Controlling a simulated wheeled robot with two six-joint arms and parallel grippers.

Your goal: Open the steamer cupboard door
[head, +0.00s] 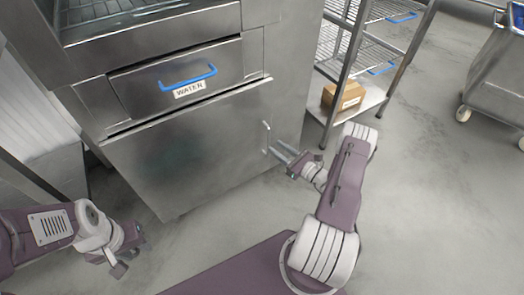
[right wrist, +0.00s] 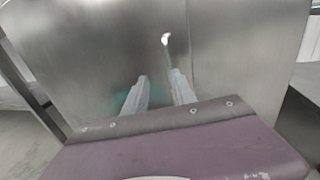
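The steamer cupboard door (head: 190,150) is a large steel panel below the drawer, and it looks closed. Its slim upright handle (head: 266,138) is near the door's right edge. My right gripper (head: 280,153) is in front of the door, close to the handle, with its two fingers apart and nothing seen between them. In the right wrist view the fingers of the right gripper (right wrist: 158,88) point at the door (right wrist: 95,50), and the handle (right wrist: 167,42) shows beyond their tips. My left gripper (head: 122,265) hangs at the lower left, away from the door; its opening is unclear.
Above the door is a drawer labelled WATER with a blue handle (head: 188,78). A wire rack (head: 345,45) with a cardboard box (head: 343,97) stands to the right. A wheeled steel bin (head: 495,75) is at the far right. The floor (head: 430,190) to the right is clear.

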